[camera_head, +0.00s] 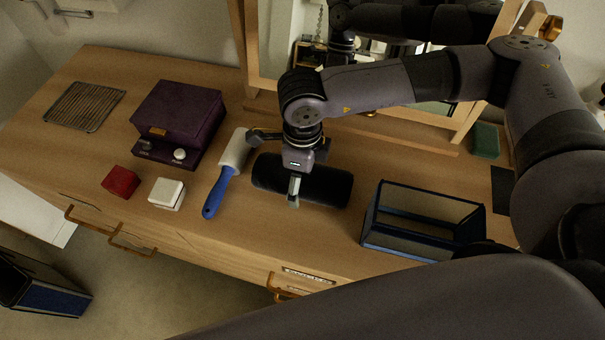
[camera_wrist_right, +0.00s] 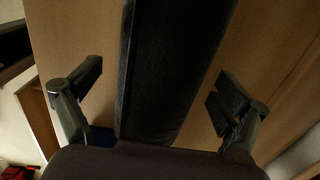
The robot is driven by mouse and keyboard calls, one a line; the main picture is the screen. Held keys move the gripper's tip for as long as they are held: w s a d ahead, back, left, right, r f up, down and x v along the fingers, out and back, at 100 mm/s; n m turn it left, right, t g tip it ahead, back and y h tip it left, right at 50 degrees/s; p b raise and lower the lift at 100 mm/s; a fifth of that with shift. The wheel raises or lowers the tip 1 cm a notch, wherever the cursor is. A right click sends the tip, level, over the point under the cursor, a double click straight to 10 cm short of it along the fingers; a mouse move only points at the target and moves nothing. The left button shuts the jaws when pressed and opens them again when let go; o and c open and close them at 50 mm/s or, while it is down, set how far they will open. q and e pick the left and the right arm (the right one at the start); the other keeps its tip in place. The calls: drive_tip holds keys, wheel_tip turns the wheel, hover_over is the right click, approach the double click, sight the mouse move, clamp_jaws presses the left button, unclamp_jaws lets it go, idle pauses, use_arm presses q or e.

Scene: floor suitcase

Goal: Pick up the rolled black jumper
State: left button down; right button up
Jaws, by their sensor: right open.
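The rolled black jumper (camera_head: 325,186) lies on the wooden dresser top as a dark cylinder, lengthwise from left to right. My right gripper (camera_head: 278,166) is over the left part of the roll, with one finger on its near side and the other towards its far side. In the right wrist view the jumper (camera_wrist_right: 170,70) runs between the two spread fingers of my right gripper (camera_wrist_right: 160,84). A gap shows between each finger and the roll. The gripper is open and holds nothing. My left gripper is not in view.
A lint roller (camera_head: 213,194) with a blue handle lies just left of the jumper. A dark-framed glass box (camera_head: 408,243) stands to the right. A purple box (camera_head: 182,108), red box (camera_head: 120,182), white box (camera_head: 166,194) and wire rack (camera_head: 84,106) are further left. A mirror frame (camera_head: 400,136) stands behind.

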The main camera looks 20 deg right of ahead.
drive_tip(key=shift+f, duration=1.15)
drive_tip(key=shift+r, duration=0.1)
drive_tip(key=c, duration=1.6)
